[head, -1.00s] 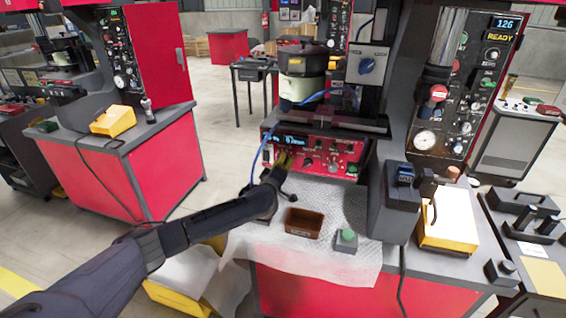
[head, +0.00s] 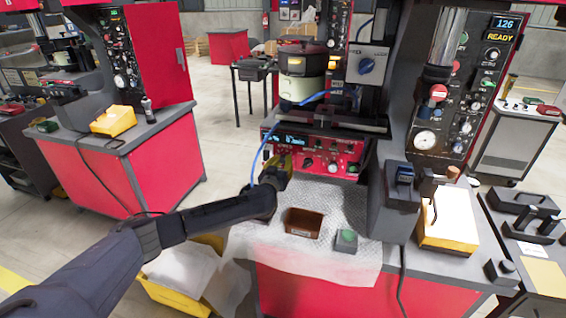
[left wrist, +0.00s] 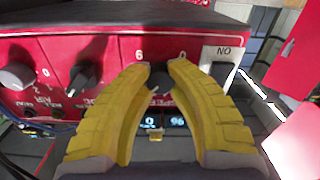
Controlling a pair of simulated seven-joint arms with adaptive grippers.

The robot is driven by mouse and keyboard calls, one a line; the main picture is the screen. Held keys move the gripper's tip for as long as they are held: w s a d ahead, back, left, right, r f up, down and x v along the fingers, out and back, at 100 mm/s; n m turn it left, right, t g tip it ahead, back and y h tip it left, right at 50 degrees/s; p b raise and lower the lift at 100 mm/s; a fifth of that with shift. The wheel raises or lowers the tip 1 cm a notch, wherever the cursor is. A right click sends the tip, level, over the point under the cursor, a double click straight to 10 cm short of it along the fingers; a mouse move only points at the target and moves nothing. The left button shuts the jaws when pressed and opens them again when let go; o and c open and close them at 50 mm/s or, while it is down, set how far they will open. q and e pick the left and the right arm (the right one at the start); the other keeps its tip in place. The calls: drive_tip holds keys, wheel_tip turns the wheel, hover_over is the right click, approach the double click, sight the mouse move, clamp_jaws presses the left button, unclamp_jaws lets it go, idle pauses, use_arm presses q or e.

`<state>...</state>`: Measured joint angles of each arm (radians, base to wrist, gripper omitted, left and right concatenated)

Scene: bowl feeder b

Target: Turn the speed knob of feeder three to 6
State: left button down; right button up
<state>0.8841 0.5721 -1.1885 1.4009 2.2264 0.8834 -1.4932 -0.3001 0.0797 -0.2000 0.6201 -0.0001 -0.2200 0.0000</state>
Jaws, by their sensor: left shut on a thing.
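The red feeder control panel (head: 345,152) has a lit display (head: 291,138) at its upper left and a row of dark knobs. My left gripper (head: 284,160), with yellow fingers, is at the left part of this panel. In the left wrist view, the fingertips of the left gripper (left wrist: 160,74) are shut on the sides of a dark knob (left wrist: 160,84). Printed figures 6 and 0 show beside the tips. The fingers partly hide the knob, and I cannot tell its setting. My right gripper is not in view.
Two other knobs, a grey one (left wrist: 17,76) and a dark one (left wrist: 82,78), sit left of the fingers in the left wrist view. A brown tray (head: 303,223) and a green-button box (head: 346,241) stand below the panel. A blue cable (head: 256,165) hangs close to my gripper.

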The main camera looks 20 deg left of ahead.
use_arm(q)
drive_tip(key=shift+s+d+f+m, duration=0.1)
drive_tip(key=shift+d+f+m, duration=0.15)
drive_tip(key=shift+m, duration=0.45)
drive_tip(key=shift+a+f, duration=0.1)
drive_tip(key=shift+f, duration=0.05)
drive_tip(key=c, duration=1.7)
unclamp_jaws()
drive_tip(key=o, duration=0.6)
drive_tip(key=shift+a+r, duration=0.1)
drive_tip(key=shift+r, duration=0.1)
drive_tip(key=shift+s, duration=5.95)
